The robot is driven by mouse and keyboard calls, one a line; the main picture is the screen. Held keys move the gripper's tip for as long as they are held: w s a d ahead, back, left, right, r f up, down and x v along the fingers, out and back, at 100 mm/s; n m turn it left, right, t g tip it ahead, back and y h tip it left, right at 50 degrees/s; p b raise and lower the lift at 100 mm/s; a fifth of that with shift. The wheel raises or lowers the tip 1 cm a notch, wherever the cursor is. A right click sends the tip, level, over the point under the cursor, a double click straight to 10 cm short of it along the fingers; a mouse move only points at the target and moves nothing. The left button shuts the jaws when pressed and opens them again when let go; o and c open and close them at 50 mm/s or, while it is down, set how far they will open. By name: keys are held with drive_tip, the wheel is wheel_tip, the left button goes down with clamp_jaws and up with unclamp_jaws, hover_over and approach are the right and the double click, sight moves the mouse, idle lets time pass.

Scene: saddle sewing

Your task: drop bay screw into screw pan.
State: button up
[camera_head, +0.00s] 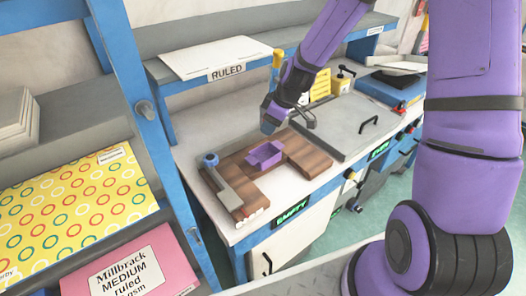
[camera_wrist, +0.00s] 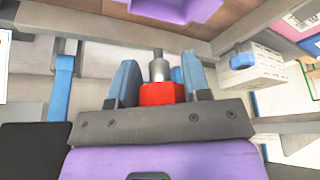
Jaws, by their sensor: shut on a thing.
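My gripper (camera_head: 285,117) hangs above the back edge of the brown wooden block on the bench. In the wrist view its two blue fingers (camera_wrist: 160,72) are shut on the bay screw, which has a red body (camera_wrist: 162,93) and a grey metal shank (camera_wrist: 158,67). In the head view I cannot make the screw out. The purple open tray, which I take as the screw pan (camera_head: 265,155), sits on the wooden block, in front of and slightly left of my gripper. Part of it shows at the top of the wrist view (camera_wrist: 176,8). The gripper is apart from it.
A grey bar with a blue knob (camera_head: 210,160) lies at the block's left end. A grey lid with a black handle (camera_head: 345,125) is to the right. A shelf with a "RULED" pad (camera_head: 215,60) stands behind. Bare bench (camera_head: 205,125) lies behind the block.

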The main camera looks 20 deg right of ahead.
drive_tip(key=shift+f, duration=2.7)
drive_tip(key=o, duration=1)
drive_tip(key=v, duration=1)
drive_tip(key=shift+s+r, duration=0.2)
drive_tip(key=shift+r, duration=0.15)
drive_tip(key=shift+d, duration=0.1)
